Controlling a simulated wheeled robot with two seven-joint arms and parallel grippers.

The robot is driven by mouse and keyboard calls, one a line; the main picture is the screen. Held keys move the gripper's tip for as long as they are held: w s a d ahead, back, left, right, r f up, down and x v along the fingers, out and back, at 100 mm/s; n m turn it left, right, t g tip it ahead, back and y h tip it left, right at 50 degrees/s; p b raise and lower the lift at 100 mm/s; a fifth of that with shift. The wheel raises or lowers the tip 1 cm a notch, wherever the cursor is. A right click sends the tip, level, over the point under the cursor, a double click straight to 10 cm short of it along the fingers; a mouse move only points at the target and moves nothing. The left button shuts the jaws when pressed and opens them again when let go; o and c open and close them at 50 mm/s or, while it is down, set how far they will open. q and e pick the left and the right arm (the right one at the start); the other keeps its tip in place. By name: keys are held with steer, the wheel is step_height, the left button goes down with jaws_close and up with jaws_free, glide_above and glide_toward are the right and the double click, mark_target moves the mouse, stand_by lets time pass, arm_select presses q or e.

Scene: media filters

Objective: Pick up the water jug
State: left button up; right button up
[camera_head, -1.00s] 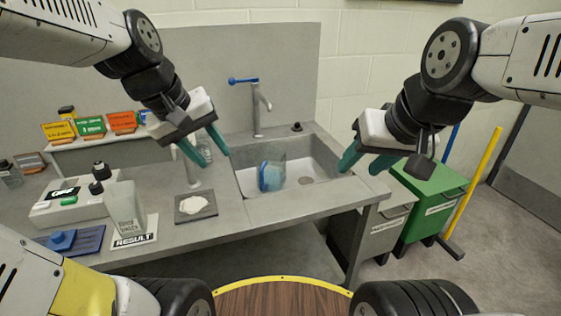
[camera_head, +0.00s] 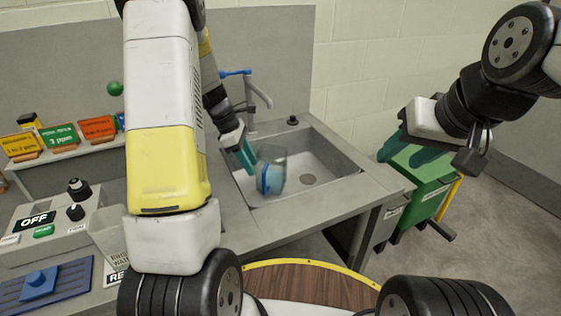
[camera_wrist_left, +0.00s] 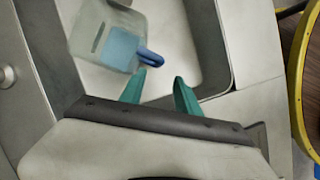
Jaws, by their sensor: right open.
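The water jug (camera_head: 272,172) is clear with a blue part and stands in the sink basin (camera_head: 330,182). My left gripper (camera_head: 246,160) is just to the left of the jug in the head view. In the left wrist view the jug (camera_wrist_left: 112,38) lies beyond my left fingertips (camera_wrist_left: 161,76), and its blue handle (camera_wrist_left: 150,57) is close to them. The left fingers are apart with nothing between them. My right gripper (camera_head: 402,152) is open and empty, right of the sink.
A faucet with a blue lever (camera_head: 236,73) rises behind the sink, close to my left forearm. A green bin (camera_head: 428,188) stands to the right. A control box marked OFF (camera_head: 60,222), a blue tray (camera_head: 45,285) and sign cards (camera_head: 60,136) are at the left.

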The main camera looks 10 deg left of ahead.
mark_target(264, 193)
arm_select(q)
steer(key=x, duration=0.9)
steer(key=shift+w+d+f, duration=0.15)
jaws_close()
stand_by(1.2)
